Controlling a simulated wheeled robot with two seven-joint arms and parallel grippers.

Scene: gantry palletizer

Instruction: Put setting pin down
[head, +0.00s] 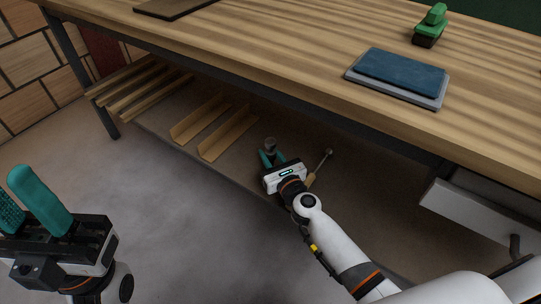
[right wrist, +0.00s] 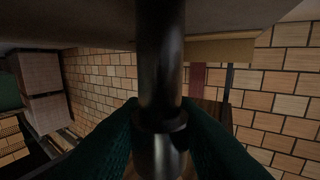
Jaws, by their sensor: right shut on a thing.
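The setting pin is a dark metal cylinder with a thicker collar. Its rounded grey end (head: 270,145) shows at the fingertips of my right gripper (head: 270,157) in the head view. In the right wrist view the pin (right wrist: 160,65) stands between the two teal fingers (right wrist: 160,135), which are shut on it. The right gripper is under the tabletop, over the lower shelf (head: 165,125). I cannot tell whether the pin touches the shelf. My left gripper (head: 28,205) is at the left edge of the head view, its teal fingers apart with nothing seen between them.
Angled wooden pieces (head: 228,137) lie on the shelf to the left. The tabletop (head: 270,60) overhangs, carrying a blue-and-grey flat item (head: 400,75) and a green object (head: 431,25). A white drawer unit (head: 475,215) is at right.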

